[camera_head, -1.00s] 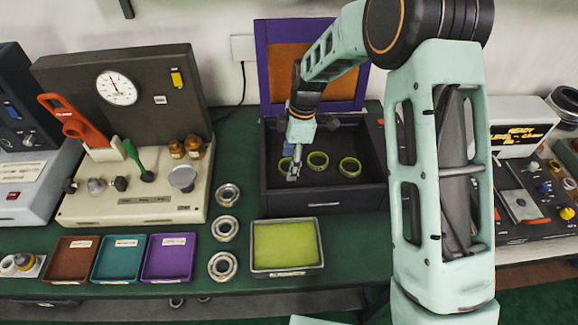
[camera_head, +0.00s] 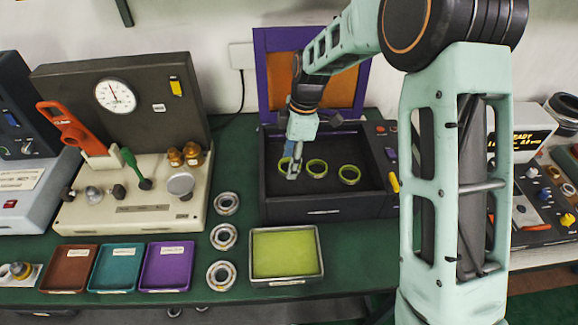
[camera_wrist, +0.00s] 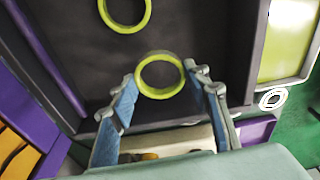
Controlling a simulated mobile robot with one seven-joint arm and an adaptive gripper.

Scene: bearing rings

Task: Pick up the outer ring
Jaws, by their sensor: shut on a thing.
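Three yellow-green rings show at the dark open box (camera_head: 330,211) in the head view. My gripper (camera_head: 294,172) points down at the leftmost outer ring (camera_head: 281,168) and partly hides it. In the wrist view this ring (camera_wrist: 159,96) sits between the two blue-padded fingertips (camera_wrist: 158,74), and my gripper is shut on it. I cannot tell clearly whether it is clear of the box floor. The middle ring (camera_head: 316,175) and the right ring (camera_head: 350,182) lie flat on the floor.
The box has raised walls and an upright purple-framed lid (camera_head: 344,90) behind. A lime-lined tray (camera_head: 285,252) stands in front. Several steel bearings (camera_head: 223,236) line up left of it, beside brown, teal and purple trays (camera_head: 166,266). A gauge machine (camera_head: 130,182) stands at left.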

